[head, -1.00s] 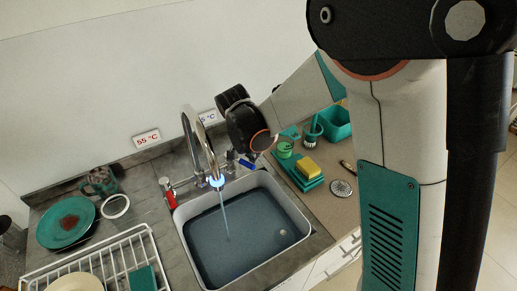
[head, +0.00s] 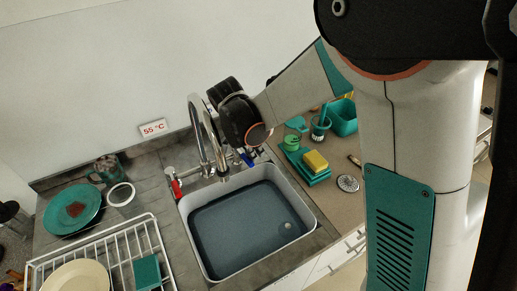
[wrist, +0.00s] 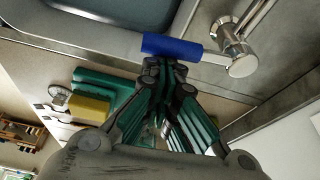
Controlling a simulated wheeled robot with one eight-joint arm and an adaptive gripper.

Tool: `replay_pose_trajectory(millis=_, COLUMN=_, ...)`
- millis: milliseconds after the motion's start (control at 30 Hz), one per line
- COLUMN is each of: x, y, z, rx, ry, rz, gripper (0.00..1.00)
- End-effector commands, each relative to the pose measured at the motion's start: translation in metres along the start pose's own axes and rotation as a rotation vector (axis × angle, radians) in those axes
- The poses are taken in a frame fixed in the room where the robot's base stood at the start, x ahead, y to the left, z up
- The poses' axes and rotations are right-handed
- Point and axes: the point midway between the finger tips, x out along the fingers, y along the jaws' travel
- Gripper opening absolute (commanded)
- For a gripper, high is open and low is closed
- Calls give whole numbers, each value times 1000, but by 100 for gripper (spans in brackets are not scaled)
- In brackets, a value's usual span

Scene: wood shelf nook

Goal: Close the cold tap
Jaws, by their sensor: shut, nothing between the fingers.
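The cold tap's blue lever (wrist: 172,46) lies just beyond my fingertips in the wrist view, on a chrome tap body (wrist: 240,58). In the head view the blue lever (head: 247,158) shows at the sink's back right, below my wrist. My gripper (wrist: 163,66) is shut and empty, its tips touching or nearly touching the lever's edge; I cannot tell which. The red-handled hot tap (head: 176,186) stands to the left. The chrome spout (head: 204,140) arches over the sink (head: 184,222), and no stream shows under it. Water stands in the basin.
A yellow sponge (head: 315,160) on teal sponges, a brush holder (head: 319,130) and a teal tub (head: 343,117) stand right of the sink. A white dish rack (head: 115,245) and a teal plate (head: 92,200) are on the left. A temperature sign (head: 154,129) is on the wall.

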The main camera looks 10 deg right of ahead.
Motion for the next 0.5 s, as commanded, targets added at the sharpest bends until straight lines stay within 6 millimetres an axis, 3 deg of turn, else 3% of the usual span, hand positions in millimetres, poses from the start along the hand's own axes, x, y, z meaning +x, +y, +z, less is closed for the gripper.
replay_pose_trajectory(millis=500, x=2, y=2, z=1, rx=-3, ry=-1, rz=-1, gripper=0)
